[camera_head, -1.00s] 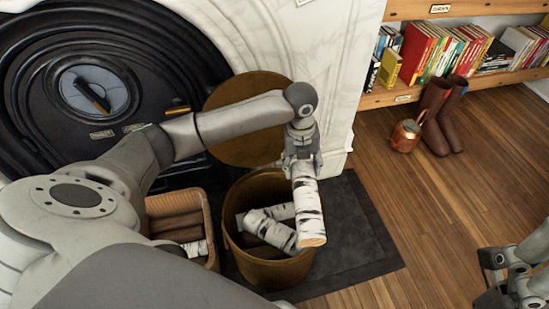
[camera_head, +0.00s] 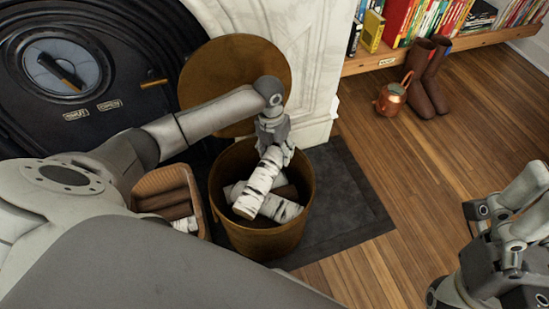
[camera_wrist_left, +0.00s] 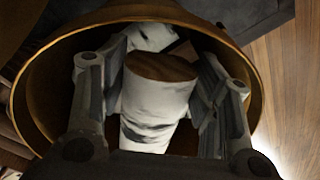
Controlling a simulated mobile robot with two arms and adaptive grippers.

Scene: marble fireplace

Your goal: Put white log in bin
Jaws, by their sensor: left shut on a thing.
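My left gripper (camera_head: 276,140) is shut on a white birch log (camera_head: 258,183) with dark marks. The held log is tilted, its lower end at the opening of the brass bin (camera_head: 265,240). Inside the bin lie another white log (camera_head: 281,209) and a brown log (camera_head: 287,192), partly hidden. In the left wrist view the held log (camera_wrist_left: 155,105) sits between both fingers, with the bin's rim (camera_wrist_left: 245,65) around them. My right gripper (camera_head: 477,212) is at the lower right, away from the bin; its fingers do not show clearly.
A wicker basket (camera_head: 203,222) with brown logs and a white log stands left of the bin. A round brass lid (camera_head: 215,70) leans behind it. A dark mat (camera_head: 345,200) lies beside it. A copper kettle (camera_head: 390,98) and boots (camera_head: 425,90) stand farther right; the wooden floor between is clear.

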